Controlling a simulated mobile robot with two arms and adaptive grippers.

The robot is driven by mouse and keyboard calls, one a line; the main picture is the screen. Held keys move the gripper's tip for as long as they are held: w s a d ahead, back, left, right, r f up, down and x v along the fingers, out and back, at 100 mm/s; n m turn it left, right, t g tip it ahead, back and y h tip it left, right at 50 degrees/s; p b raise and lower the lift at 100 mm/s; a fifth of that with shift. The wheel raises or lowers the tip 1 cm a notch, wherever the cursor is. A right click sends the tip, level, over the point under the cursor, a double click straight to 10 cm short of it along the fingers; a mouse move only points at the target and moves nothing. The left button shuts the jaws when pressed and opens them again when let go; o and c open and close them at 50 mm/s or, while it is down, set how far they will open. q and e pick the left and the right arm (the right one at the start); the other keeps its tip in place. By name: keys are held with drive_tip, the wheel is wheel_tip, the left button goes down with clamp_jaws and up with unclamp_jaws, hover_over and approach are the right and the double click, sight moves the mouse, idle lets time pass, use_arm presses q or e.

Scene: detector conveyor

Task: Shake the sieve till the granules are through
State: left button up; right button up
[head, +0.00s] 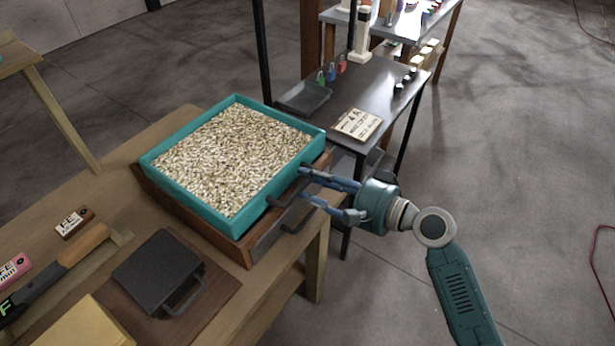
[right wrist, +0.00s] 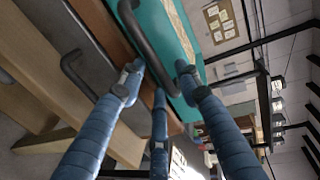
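The teal sieve (head: 236,222) is a rectangular tray full of pale beige granules (head: 235,155). It rests level on a wooden box (head: 240,250) on the workbench. A dark bar handle (head: 288,190) is on its near right side; it shows large in the right wrist view (right wrist: 145,42). My right gripper (head: 304,182) is at this side with its fingers apart, pointing at the handle. In the right wrist view the fingertips (right wrist: 160,78) are spread close to the handle, not closed on it; contact cannot be told. What lies under the granules is hidden. My left gripper is not in view.
A second dark handle (head: 297,218) sits lower on the box front. On the workbench (head: 110,175) are a black plate with a handle (head: 158,270), a labelled block (head: 74,222) and a yellow block (head: 80,325). A dark metal table (head: 385,85) stands behind.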

sight(292, 173)
drive_tip(key=shift+w+a, duration=0.25)
drive_tip(key=shift+a, duration=0.45)
drive_tip(key=shift+w+f, duration=0.1)
drive_tip(key=shift+d, duration=0.1)
drive_tip(key=c, duration=0.7)
clamp_jaws()
drive_tip(key=x, duration=0.3)
drive_tip(key=r+x, duration=0.1)
drive_tip(key=x, duration=0.2)
drive_tip(key=shift+r, duration=0.15)
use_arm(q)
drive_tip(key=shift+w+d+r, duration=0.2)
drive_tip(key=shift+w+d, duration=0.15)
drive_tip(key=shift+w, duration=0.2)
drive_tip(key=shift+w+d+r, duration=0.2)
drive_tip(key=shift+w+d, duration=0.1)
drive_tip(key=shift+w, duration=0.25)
use_arm(e)
drive_tip(key=shift+r, duration=0.1)
